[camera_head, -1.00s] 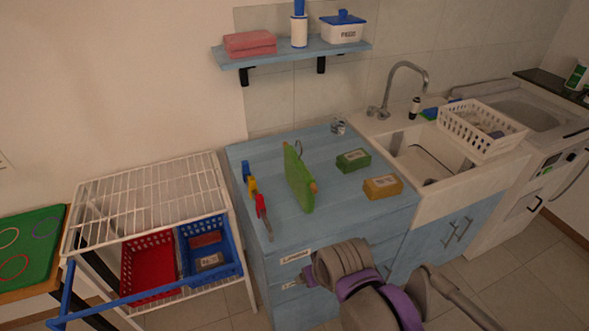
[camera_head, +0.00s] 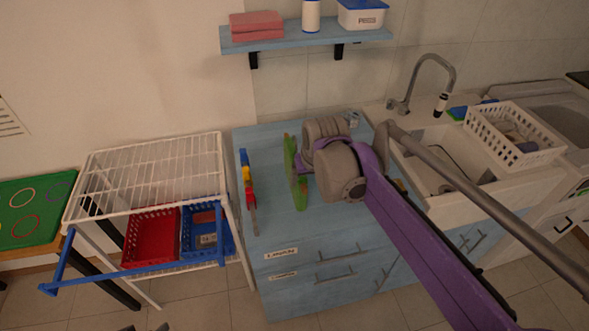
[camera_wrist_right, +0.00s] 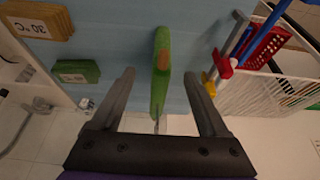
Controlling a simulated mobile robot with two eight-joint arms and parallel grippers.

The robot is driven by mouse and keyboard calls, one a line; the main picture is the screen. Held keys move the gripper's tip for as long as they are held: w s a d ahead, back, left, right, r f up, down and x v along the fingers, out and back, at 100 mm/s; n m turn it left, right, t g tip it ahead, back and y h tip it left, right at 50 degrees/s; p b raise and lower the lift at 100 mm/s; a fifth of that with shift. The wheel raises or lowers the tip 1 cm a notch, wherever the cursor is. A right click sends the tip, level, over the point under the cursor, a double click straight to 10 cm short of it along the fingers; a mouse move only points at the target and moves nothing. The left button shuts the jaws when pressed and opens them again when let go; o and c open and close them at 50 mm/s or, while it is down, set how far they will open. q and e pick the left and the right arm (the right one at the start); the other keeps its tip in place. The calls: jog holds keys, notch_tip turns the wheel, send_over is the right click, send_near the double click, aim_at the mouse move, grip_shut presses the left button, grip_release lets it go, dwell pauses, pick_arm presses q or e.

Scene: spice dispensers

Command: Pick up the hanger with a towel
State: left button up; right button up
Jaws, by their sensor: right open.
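The hanger with a green towel (camera_head: 298,186) stands upright on the blue counter. In the right wrist view the green towel (camera_wrist_right: 160,88) lies between the fingers of my right gripper (camera_wrist_right: 160,75), with brown wooden ends of the hanger showing and its thin metal hook pointing toward the palm. The fingers are open, one on each side, with a gap to the towel on both sides. In the head view my right gripper (camera_head: 303,163) is at the towel, mostly hidden by my wrist. Two small dark tips at the bottom edge may be my left gripper; too little shows.
Colored clips or tools (camera_head: 248,185) lie left of the towel on the blue counter (camera_head: 272,222). Green (camera_wrist_right: 77,71) and yellow-brown (camera_wrist_right: 37,20) boxes stand on the other side. A white rack (camera_head: 150,165) with red and blue baskets is left; a shelf (camera_head: 300,42) hangs above.

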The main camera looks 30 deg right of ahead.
aim_at(304, 186)
jog(key=x, duration=0.4)
jog(key=shift+a+f, duration=0.1)
jog(key=shift+a, duration=0.05)
jog(key=x, duration=0.6)
jog(key=shift+w, duration=0.15)
jog(key=shift+c, duration=0.7)
grip_shut()
